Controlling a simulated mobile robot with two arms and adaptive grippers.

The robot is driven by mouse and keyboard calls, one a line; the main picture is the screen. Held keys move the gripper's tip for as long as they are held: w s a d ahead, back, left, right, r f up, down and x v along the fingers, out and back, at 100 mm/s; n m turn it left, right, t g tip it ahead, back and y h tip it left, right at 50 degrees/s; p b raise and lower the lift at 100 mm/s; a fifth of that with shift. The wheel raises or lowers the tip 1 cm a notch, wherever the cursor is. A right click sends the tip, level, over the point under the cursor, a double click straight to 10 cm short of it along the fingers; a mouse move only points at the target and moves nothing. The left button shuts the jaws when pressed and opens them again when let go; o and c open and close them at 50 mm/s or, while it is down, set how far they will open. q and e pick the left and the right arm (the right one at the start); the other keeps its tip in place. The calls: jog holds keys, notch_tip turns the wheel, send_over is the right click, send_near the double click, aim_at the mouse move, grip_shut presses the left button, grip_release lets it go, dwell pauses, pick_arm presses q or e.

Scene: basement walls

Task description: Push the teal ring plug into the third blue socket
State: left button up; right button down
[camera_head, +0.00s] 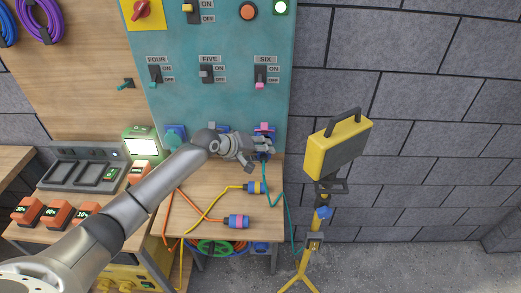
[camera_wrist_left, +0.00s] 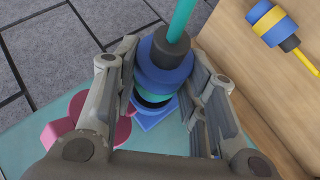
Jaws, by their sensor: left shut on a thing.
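My left gripper (camera_head: 252,151) is at the lower edge of the teal panel (camera_head: 218,103), at the third, rightmost socket. In the left wrist view its fingers (camera_wrist_left: 160,100) are shut around the blue plug (camera_wrist_left: 165,70), which has a teal ring and a teal cable (camera_wrist_left: 181,18). The plug's front end lines up with the blue socket (camera_wrist_left: 158,119); I cannot tell how deep it sits. A pink part (camera_wrist_left: 62,132) is beside the socket, and pink also shows above it in the head view (camera_head: 264,127). The first blue socket (camera_head: 175,137) is at the left. My right gripper is out of view.
On the wooden bench (camera_head: 205,222) lie a yellow-cabled plug (camera_head: 256,188) and an orange-cabled plug (camera_head: 238,221). The teal cable (camera_head: 278,195) hangs over the bench's right side. A yellow work lamp (camera_head: 338,150) on a tripod stands close at the right.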

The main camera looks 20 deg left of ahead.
pick_arm(q)
jog(key=shift+w+a+b, duration=0.15)
jog(key=shift+w+b, duration=0.3)
jog(key=shift+w, duration=0.1)
jog(key=o, duration=1.1)
